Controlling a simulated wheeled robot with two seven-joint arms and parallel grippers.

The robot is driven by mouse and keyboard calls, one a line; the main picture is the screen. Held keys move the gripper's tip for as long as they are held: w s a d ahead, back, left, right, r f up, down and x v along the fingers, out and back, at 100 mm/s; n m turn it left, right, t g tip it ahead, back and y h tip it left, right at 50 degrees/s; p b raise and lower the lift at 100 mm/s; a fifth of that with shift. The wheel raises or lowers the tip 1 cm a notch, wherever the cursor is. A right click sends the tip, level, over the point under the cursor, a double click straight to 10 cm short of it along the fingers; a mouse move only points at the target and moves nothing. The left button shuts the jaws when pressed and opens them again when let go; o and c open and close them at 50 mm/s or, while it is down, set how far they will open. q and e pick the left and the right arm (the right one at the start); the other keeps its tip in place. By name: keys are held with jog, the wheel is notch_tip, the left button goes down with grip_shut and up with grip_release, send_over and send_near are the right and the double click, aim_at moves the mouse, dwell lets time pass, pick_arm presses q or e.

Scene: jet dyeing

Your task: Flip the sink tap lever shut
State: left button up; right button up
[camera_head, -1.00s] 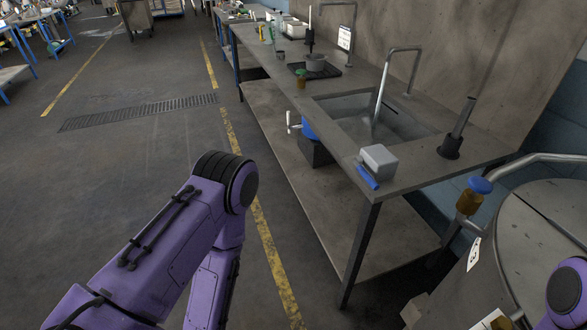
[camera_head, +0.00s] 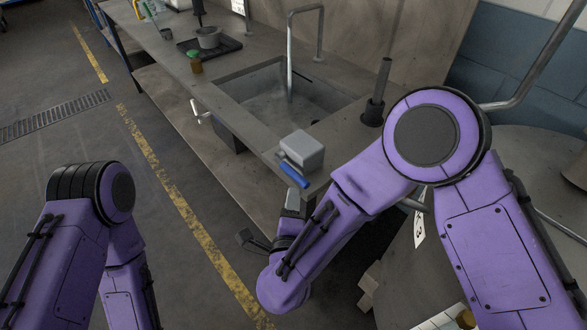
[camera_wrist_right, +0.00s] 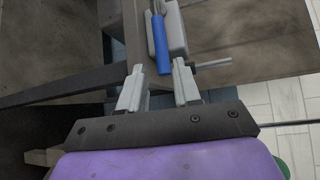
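The blue lever (camera_head: 294,174) sticks out from a light grey box (camera_head: 302,150) on the front edge of the sink bench. It also shows in the wrist view (camera_wrist_right: 163,50). My right gripper (camera_wrist_right: 158,68) is open. Its fingertips lie to either side of the lever's near end in that picture, with gaps showing; depth is hard to tell. In the head view the right gripper (camera_head: 272,222) is just below the lever, partly hidden by my wrist. The tall grey spout (camera_head: 290,50) reaches over the sink basin (camera_head: 265,98). My left gripper is out of view.
A dark holder with an upright rod (camera_head: 374,108) stands on the bench right of the basin. An amber jar (camera_head: 195,63) and a grey pot (camera_head: 209,37) stand at the back left. A white-handled valve (camera_head: 198,110) juts from the bench front. The floor at left is clear.

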aim_at(296, 180)
jog(key=w, duration=0.2)
jog(key=w+d+p, duration=0.1)
jog(key=w, duration=0.2)
jog(key=w+f, duration=0.1)
jog(key=w, duration=0.2)
jog(key=shift+d+f+p, duration=0.1)
jog(key=shift+d+p, duration=0.15)
jog(key=shift+p, duration=0.15)
jog(key=shift+s+r, duration=0.2)
jog(key=shift+s, duration=0.1)
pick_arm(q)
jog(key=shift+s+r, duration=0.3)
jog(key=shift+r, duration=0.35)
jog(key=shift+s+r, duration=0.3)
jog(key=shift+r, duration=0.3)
pick_arm(e)
grip_shut()
